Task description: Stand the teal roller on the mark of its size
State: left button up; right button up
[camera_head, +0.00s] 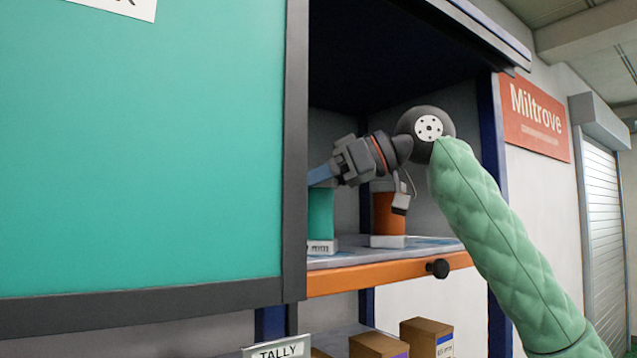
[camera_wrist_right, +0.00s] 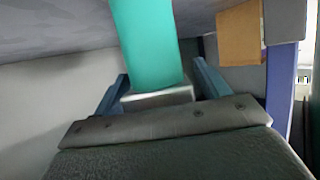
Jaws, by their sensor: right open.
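The teal roller (camera_head: 320,214) stands upright on the shelf in the cabinet, partly hidden by the door frame at its left. A pale labelled block (camera_head: 322,247) is at its foot. My right gripper (camera_head: 322,172) reaches in from the right, its blue fingers near the roller's upper part and partly hidden by the frame. In the right wrist view the teal roller (camera_wrist_right: 146,42) lies between the open fingers (camera_wrist_right: 160,74), with a pale grey block (camera_wrist_right: 158,96) at its near end. Gaps show on both sides. My left gripper is out of view. I cannot make out the size marks.
An orange roller (camera_head: 386,212) stands to the right on a pale base, close under my right wrist. The shelf (camera_head: 350,257) has an orange front edge with a black knob (camera_head: 437,268). A teal door panel (camera_head: 140,160) covers the left. Cardboard boxes (camera_head: 427,335) stand below.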

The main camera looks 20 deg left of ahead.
jog(key=shift+d+r, duration=0.1)
jog(key=shift+w+d+b, duration=0.1)
jog(key=shift+d+b, duration=0.25)
jog(key=shift+b, duration=0.1)
pick_arm(q)
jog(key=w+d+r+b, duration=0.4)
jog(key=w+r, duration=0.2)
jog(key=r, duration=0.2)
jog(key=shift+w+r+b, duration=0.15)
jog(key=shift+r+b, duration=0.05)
jog(key=shift+b, duration=0.15)
pick_arm(e)
jog(key=v, duration=1.1)
jog(key=shift+r, duration=0.2)
